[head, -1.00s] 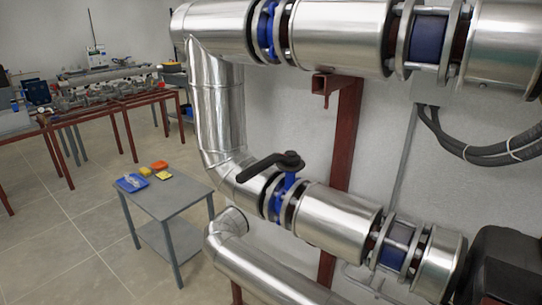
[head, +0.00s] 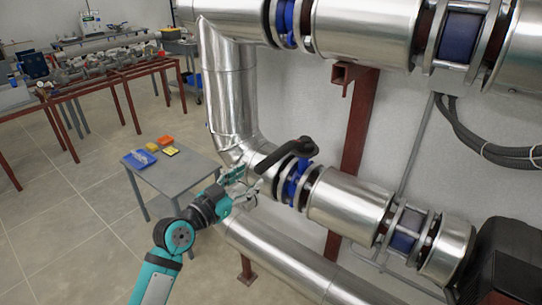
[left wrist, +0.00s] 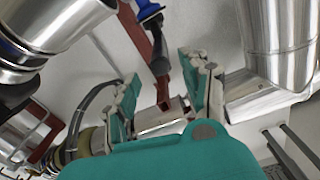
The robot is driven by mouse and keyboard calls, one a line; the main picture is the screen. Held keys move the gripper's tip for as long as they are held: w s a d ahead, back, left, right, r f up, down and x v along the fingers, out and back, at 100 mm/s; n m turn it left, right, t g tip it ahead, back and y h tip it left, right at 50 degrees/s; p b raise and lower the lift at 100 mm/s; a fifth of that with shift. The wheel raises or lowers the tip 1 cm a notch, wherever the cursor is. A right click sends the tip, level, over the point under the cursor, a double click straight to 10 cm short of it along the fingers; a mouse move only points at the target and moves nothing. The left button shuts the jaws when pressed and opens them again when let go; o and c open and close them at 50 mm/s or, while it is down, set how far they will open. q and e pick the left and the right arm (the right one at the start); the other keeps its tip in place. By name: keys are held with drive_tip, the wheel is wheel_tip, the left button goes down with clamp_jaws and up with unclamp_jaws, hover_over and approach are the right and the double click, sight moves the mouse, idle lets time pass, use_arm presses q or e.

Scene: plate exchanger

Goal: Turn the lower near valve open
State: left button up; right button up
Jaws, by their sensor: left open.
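The lower near valve has a black lever handle (head: 283,157) on a blue body (head: 300,182), set in the lower silver pipe. The handle points left and slightly down in the head view. My left gripper (head: 254,182) is open, just below and left of the handle's free end. In the left wrist view, the handle (left wrist: 158,50) points toward the gap of the open gripper (left wrist: 160,72). Its end appears near the fingertips, and I cannot tell whether it is inside the gap. No contact is clear. My right gripper is not in view.
Large silver pipes (head: 365,30) run above the valve, with another pipe (head: 285,258) below it. A dark red support post (head: 352,135) stands behind. A small grey table (head: 190,175) with blue, orange and yellow items stands left. Floor at the left front is clear.

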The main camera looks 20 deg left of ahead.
sight(271, 161)
use_arm(q)
drive_tip(key=p+x, duration=0.2)
drive_tip(key=x, duration=0.7)
drive_tip(key=shift+w, duration=0.1)
drive_tip(key=shift+w+d, duration=0.15)
drive_tip(key=shift+w, duration=0.15)
drive_tip(key=shift+c, duration=0.2)
drive_tip(key=c, duration=0.9)
clamp_jaws()
